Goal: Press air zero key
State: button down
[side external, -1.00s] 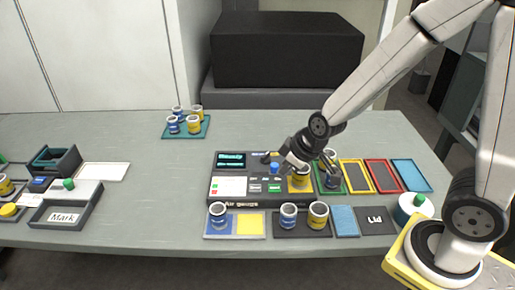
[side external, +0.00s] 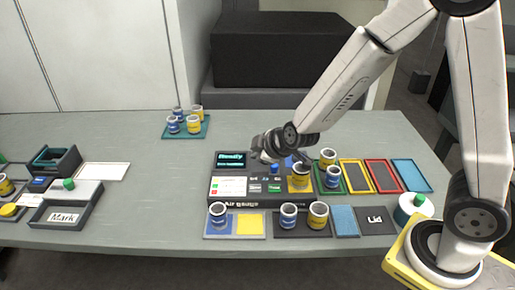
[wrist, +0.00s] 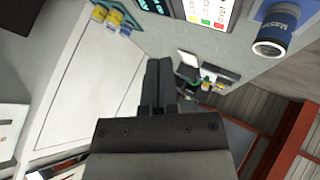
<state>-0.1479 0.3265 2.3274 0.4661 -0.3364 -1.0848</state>
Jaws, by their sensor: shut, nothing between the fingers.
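The air gauge (side external: 240,203) is a black unit at the middle of the table. Its lit screen (side external: 231,160) reads "Ready". Small keys (side external: 255,188) sit beside a white card (side external: 228,187); their labels are too small to read. My gripper (side external: 256,153) is above the back of the gauge, just right of the screen, with its fingers together and empty. The wrist view shows the shut fingers (wrist: 158,72), part of the screen (wrist: 155,5) and the card (wrist: 210,10). The keys are not clear in the wrist view.
Blue and yellow cups (side external: 318,216) stand on trays in front. Coloured pads (side external: 384,176) lie to the right. A green tray (side external: 202,133) of cups is behind.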

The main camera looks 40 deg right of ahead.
aim_at(258, 189)
jog(key=shift+f, duration=0.1)
jog(key=shift+f, duration=4.3)
jog(key=shift+f, duration=0.8)
jog(key=shift+r, duration=0.75)
jog(key=shift+r, duration=0.1)
dwell(0.4)
jog(key=shift+r, duration=2.45)
